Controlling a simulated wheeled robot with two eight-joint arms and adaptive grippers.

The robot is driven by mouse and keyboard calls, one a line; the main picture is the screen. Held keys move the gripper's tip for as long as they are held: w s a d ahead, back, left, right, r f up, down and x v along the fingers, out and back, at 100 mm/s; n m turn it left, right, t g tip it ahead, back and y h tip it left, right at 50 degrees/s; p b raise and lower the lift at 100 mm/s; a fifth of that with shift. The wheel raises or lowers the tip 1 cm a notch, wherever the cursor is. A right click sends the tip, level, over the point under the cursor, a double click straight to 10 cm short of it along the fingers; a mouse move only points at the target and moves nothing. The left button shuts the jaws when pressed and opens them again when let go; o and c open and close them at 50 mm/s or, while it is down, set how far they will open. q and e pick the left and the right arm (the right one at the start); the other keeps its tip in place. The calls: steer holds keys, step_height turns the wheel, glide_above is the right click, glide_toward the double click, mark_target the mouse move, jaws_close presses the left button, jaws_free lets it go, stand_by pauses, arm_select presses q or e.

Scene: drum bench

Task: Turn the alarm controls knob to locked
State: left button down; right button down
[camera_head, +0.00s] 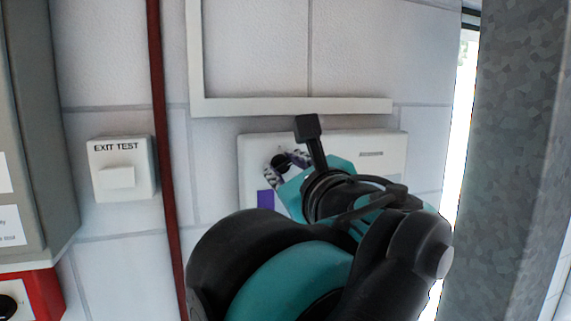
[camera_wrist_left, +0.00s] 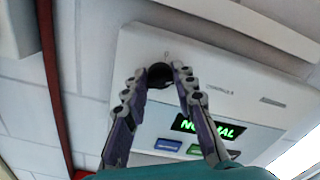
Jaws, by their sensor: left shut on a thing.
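The alarm controls panel (camera_head: 345,146) is a white box on the wall, and it fills the middle of the left wrist view (camera_wrist_left: 225,75). Its round black knob (camera_wrist_left: 160,74) is at the panel's upper left; the head view shows the dark knob (camera_head: 280,160) partly hidden by my gripper. My left gripper (camera_head: 287,163) reaches the panel from the lower right and is shut on the knob; in the left wrist view its two fingertips (camera_wrist_left: 163,80) sit on either side of it. The knob's pointer and position marks cannot be read. My right gripper is not in view.
A green "NORMAL" display (camera_wrist_left: 208,128) and blue (camera_wrist_left: 168,145) and green (camera_wrist_left: 207,150) blocks lie below the knob. White trunking (camera_head: 290,106) runs above the panel. A red pipe (camera_head: 160,130) and an "EXIT TEST" box (camera_head: 122,180) are left; a metal post (camera_head: 515,150) stands right.

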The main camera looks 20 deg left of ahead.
arm_select(q)
steer(key=n, duration=0.6)
steer(key=shift+p, duration=0.35)
steer(key=n, duration=0.6)
steer(key=shift+f+n, duration=0.15)
steer(key=shift+n, duration=0.15)
steer(key=c, duration=1.2)
jaws_free()
steer(key=shift+s, duration=0.1)
steer(key=shift+a, duration=0.1)
steer(key=v, duration=1.2)
steer(key=shift+f, duration=0.1)
